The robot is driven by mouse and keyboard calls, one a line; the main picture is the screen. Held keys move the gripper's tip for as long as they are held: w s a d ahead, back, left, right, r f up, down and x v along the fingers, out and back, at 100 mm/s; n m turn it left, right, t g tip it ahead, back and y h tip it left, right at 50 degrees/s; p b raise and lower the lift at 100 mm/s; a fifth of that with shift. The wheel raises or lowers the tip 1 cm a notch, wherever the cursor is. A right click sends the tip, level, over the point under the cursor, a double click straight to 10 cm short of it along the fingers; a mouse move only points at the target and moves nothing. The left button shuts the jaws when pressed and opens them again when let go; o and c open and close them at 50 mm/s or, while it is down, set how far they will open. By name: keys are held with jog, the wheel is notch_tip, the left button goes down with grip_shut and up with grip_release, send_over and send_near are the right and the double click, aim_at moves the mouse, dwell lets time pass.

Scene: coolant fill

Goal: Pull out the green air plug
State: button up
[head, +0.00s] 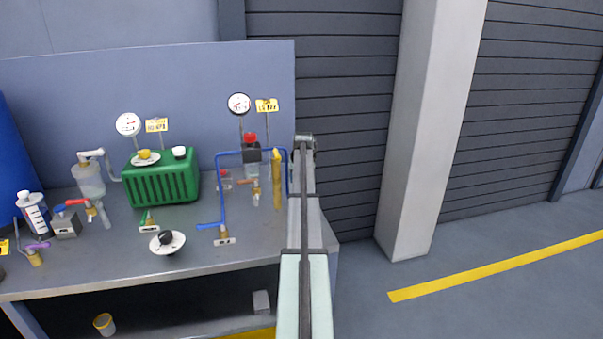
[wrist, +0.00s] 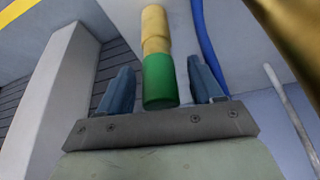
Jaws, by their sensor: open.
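The green air plug (wrist: 160,82) is a short green cylinder in the middle of the wrist view. It is in line with a yellow, brass-like fitting (wrist: 155,30). My gripper (wrist: 162,84) is open, with one blue-grey finger on each side of the plug. Gaps show between the plug and both fingers, and I see no contact. How deep the plug sits between the fingers is hard to tell. In the head view I cannot make out the plug, and my own arm hides the gripper.
A blue hose (wrist: 207,48) runs close beside the right finger. A gold-coloured part (wrist: 292,28) fills the upper right corner. In the head view, the bench (head: 190,252) holds a green ribbed tank (head: 163,184), gauges and valves. The floor at right (head: 480,290) is clear.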

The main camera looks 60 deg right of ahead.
jog(key=shift+w+d+f, duration=0.1)
jog(key=shift+d+f, duration=0.05)
jog(key=shift+f, duration=0.3)
jog(key=shift+c, duration=0.4)
jog(key=c, duration=0.9)
jog(key=o, duration=0.5)
jog(key=shift+c, duration=0.2)
jog(key=c, duration=0.3)
jog(key=shift+c, duration=0.2)
jog(key=shift+r, duration=0.45)
jog(key=shift+r, duration=2.35)
